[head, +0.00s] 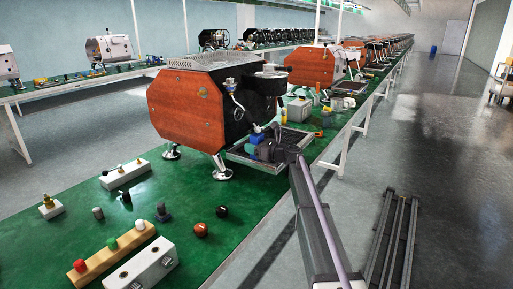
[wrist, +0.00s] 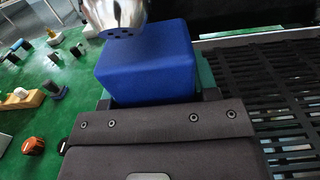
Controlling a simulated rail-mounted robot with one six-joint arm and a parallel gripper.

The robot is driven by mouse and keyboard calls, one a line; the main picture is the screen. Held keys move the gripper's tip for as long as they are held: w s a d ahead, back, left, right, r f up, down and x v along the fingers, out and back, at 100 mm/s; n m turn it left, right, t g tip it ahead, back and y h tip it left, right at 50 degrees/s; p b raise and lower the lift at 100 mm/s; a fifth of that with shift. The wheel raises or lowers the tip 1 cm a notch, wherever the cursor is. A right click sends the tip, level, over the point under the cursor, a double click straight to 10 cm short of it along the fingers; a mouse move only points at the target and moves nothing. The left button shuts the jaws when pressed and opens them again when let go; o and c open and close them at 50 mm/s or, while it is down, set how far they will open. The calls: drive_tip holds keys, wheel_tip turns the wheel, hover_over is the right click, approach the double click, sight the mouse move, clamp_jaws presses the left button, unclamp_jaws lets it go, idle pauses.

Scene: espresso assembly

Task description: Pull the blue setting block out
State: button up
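The blue setting block (wrist: 145,62) fills the upper middle of the wrist view, just beyond my gripper (wrist: 155,98). In the head view the block (head: 262,150) shows as a small blue patch at the drip tray in front of the orange espresso machine (head: 188,103). My gripper (head: 277,148) is right at the block, coming from the right. Its dark body hides the block's lower near part. A finger edge shows at each side of the block, with a teal strip along its right side. I cannot tell whether the fingers press on it.
A metal spout (wrist: 115,15) hangs close behind and above the block. The slatted drip tray (wrist: 290,75) lies to the right in the wrist view. Knobs and a wooden holder (head: 113,256) stand on the green bench (head: 60,225) at left. The aisle floor (head: 425,140) at right is mostly clear.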

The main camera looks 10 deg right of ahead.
drive_tip(key=c, duration=0.7)
drive_tip(key=shift+s, duration=0.1)
drive_tip(key=shift+v, duration=1.1)
drive_tip(key=shift+v, duration=2.35)
drive_tip(key=shift+v, duration=1.5)
